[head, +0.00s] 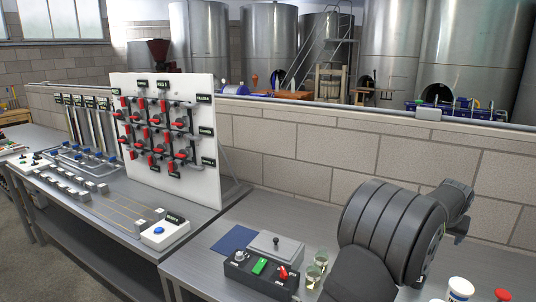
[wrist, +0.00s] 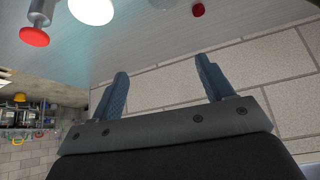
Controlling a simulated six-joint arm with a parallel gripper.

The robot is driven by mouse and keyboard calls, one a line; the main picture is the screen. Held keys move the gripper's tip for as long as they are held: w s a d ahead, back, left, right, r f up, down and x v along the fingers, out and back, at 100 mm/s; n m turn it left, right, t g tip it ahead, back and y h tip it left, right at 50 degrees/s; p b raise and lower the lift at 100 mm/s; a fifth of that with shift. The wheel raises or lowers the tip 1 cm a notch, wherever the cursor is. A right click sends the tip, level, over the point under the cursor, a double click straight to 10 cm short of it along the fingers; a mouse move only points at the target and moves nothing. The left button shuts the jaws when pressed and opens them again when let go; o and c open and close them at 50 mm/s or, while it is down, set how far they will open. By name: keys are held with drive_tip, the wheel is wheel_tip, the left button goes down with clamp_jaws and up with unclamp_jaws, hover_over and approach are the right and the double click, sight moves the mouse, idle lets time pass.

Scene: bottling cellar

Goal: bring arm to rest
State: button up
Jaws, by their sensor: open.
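My gripper (wrist: 163,82) shows in the wrist view with its two blue-grey fingers apart and nothing between them. It is over the metal bench (wrist: 160,48), with the block wall beyond the fingers. In the head view my arm stands at the right, bent over the bench; its thick dark links hide most of the gripper, and only a small dark end part shows past them at the far right.
A white jar (head: 460,288) and a red object (head: 502,295) stand near my arm. A white valve panel (head: 150,184) stands farther left. The block wall (head: 330,150) runs behind the bench.

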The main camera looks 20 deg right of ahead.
drive_tip(key=shift+w+d+f, duration=0.3)
drive_tip(key=shift+d, duration=0.2)
drive_tip(key=shift+w+d+f, duration=0.25)
drive_tip(key=shift+d, duration=0.2)
